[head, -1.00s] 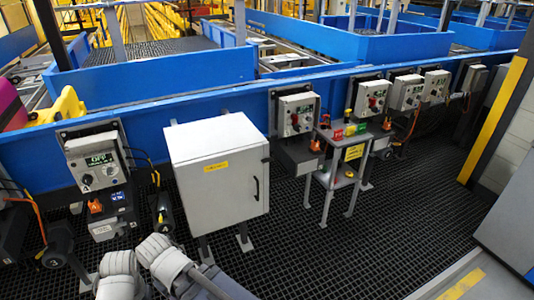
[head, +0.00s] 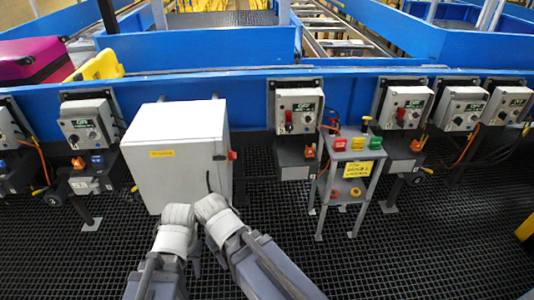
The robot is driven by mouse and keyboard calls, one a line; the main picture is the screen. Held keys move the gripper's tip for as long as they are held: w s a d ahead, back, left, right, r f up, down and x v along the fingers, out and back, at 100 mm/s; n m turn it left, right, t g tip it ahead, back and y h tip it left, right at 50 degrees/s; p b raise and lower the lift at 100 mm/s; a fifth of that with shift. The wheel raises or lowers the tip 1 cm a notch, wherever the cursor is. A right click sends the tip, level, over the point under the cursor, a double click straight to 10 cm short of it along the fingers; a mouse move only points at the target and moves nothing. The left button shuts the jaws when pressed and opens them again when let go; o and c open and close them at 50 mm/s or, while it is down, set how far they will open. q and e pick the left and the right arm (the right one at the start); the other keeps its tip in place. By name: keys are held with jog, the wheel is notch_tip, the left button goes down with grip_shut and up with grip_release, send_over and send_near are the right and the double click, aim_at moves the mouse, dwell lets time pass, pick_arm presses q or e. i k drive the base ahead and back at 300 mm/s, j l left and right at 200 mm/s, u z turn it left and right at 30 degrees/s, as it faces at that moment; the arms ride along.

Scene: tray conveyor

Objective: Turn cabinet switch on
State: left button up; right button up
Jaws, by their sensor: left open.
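The light grey cabinet (head: 165,175) stands left of centre in the head view, with its door shut. The door has a yellow label and a dark handle (head: 208,183) near its right edge. A small red switch (head: 232,155) sticks out at the cabinet's right side; I cannot read its position. My grey and white arm links rise from the bottom, in front of the cabinet's lower part in the picture. My left gripper is low in this view, apart from the switch; its fingers are hard to make out. My right gripper is not identifiable.
A grey stand (head: 344,157) with coloured buttons is to the right. Several control boxes line the blue conveyor wall (head: 250,97). A magenta suitcase (head: 35,60) lies at the upper left. Dark grated floor (head: 420,250) is free at the lower right.

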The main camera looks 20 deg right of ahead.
aim_at(232, 156)
jog(key=l, duration=0.5)
jog(key=k+l, duration=0.15)
jog(key=l, duration=0.35)
jog(key=i+l, duration=0.1)
jog(key=i, duration=0.4)
jog(key=i+l+u, duration=0.1)
jog(key=i, duration=0.4)
